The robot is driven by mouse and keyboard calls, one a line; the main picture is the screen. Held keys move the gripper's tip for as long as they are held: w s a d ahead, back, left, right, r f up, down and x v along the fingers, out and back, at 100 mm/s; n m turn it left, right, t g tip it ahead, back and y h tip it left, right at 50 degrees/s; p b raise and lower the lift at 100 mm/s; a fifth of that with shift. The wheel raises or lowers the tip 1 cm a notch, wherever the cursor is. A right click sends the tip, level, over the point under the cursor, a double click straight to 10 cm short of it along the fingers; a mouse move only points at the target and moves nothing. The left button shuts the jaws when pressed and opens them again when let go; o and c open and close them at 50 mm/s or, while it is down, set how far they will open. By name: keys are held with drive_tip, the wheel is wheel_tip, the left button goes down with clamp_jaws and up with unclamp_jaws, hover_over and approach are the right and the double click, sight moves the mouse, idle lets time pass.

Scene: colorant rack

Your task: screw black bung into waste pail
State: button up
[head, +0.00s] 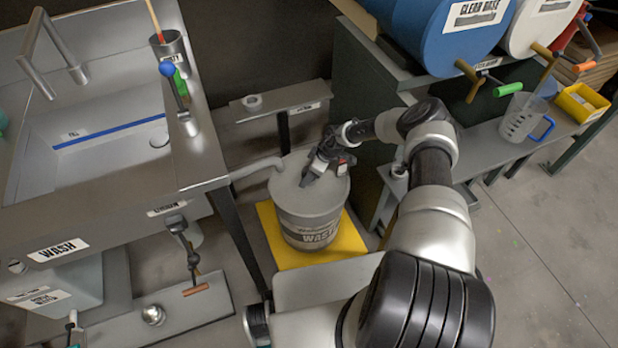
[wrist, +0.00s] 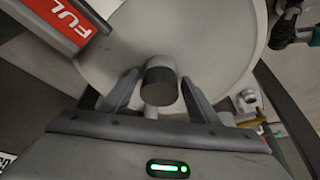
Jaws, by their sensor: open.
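The waste pail (head: 309,236) is a grey drum with a "WASTE" label, standing on a yellow mat under the bench end. Its round grey lid also fills much of the wrist view (wrist: 215,40). My gripper (head: 308,180) is over the lid, pointing down. In the wrist view a short dark ribbed cylinder, apparently the black bung (wrist: 160,84), is between my two open fingers, with a gap on each side. I cannot tell how deep it sits in the lid. In the head view my gripper hides it.
A grey pipe (head: 257,168) runs from the sink bench to the pail's left side. A red "FUL" label (wrist: 62,22) is at upper left in the wrist view. A dark cabinet and shelf with a blue drum (head: 440,35) stand to the right. The yellow mat (head: 345,243) is clear in front.

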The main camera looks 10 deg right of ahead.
drive_tip(key=shift+f+n+y+b, duration=0.25)
drive_tip(key=shift+n+b, duration=0.65)
drive_tip(key=shift+b, duration=0.7)
drive_tip(key=n+g+b, duration=0.1)
drive_tip(key=n+b, duration=0.1)
drive_tip(key=b, duration=0.2)
drive_tip(key=shift+n, duration=0.3)
drive_tip(key=shift+r+n+g+b, duration=0.35)
drive_tip(key=shift+n+g, duration=0.25)
drive_tip(key=shift+n, duration=0.4)
drive_tip(key=shift+y, duration=0.25)
drive_tip(key=c, duration=1)
drive_tip(key=shift+o, duration=0.2)
drive_tip(key=shift+p, duration=0.45)
drive_tip(key=shift+r+m+p, duration=0.1)
drive_tip(key=shift+m+p, duration=0.3)
